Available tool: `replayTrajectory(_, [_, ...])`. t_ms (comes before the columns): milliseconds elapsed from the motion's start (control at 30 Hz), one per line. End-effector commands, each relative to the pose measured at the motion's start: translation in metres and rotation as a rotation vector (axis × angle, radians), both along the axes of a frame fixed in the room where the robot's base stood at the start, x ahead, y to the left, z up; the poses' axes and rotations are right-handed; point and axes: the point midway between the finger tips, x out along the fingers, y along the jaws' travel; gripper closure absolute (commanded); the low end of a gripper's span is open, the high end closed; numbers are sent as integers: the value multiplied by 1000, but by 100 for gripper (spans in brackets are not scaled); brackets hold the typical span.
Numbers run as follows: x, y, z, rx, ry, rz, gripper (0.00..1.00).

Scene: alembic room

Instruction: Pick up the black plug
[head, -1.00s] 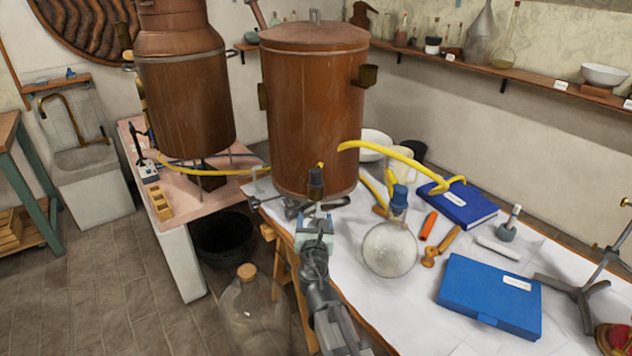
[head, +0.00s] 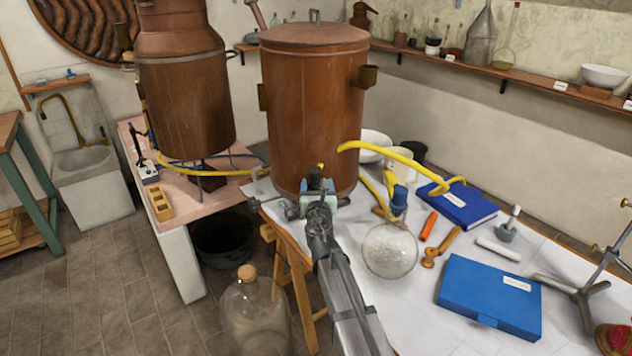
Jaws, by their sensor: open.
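The black plug (head: 315,175) is a small dark piece at the foot of the big copper vessel (head: 315,105), with a bit of yellow just above it. In the head view my gripper (head: 317,187) is at the plug, its jaws open. My gripper and wrist cover the plug's lower part. I cannot tell whether the jaws are around the plug or only in front of it, or whether they touch it.
The round glass flask (head: 390,252) with a blue top stands close right of my arm. A yellow hose (head: 400,155) arches behind it. A blue case (head: 490,297) and blue book (head: 457,203) lie farther right. A glass jug (head: 253,315) stands below left.

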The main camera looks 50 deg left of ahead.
Motion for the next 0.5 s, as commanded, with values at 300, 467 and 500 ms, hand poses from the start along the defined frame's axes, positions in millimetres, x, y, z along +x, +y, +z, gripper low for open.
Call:
replayTrajectory(300, [13, 25, 0, 0, 0, -1, 31])
replayTrajectory(467, [25, 42, 0, 0, 0, -1, 31])
replayTrajectory(500, [26, 44, 0, 0, 0, -1, 31])
